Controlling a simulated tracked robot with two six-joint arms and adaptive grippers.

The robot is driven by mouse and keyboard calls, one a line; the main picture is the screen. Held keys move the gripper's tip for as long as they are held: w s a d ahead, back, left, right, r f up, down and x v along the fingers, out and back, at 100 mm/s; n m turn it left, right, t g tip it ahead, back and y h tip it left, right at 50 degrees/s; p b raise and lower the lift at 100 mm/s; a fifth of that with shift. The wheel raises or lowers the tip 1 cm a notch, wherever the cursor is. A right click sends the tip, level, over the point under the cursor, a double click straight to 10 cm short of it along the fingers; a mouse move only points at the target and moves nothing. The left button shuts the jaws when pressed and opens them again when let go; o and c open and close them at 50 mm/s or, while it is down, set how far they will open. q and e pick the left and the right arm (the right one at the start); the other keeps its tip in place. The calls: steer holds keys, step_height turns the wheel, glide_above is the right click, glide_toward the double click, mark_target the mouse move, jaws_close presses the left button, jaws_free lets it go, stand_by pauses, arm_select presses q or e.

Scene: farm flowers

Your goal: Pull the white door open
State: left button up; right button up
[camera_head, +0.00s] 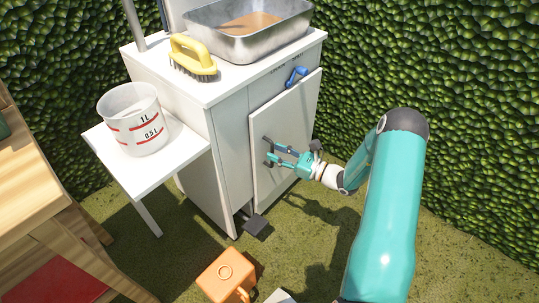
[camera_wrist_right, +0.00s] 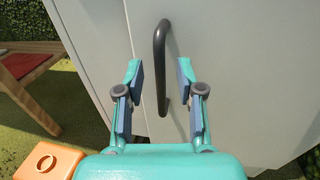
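The white door (camera_head: 293,118) is on the front of the white cabinet (camera_head: 228,125). I see no clear gap along its edges. Its dark, curved bar handle (camera_wrist_right: 159,50) stands upright in the right wrist view. My right gripper (camera_head: 269,152) is close in front of the door in the head view. In the right wrist view its two fingers (camera_wrist_right: 160,75) are spread apart, one on each side of the handle's line. Whether a finger touches the handle cannot be told. My left gripper is not in view.
A blue knob (camera_head: 296,76) sits above the door. A metal basin (camera_head: 248,28) and yellow brush (camera_head: 192,57) are on top. A measuring jug (camera_head: 133,120) stands on a side shelf (camera_head: 176,158). Hedges enclose the back and right.

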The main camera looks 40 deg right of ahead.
steer(key=shift+x, duration=1.15)
jaws_close()
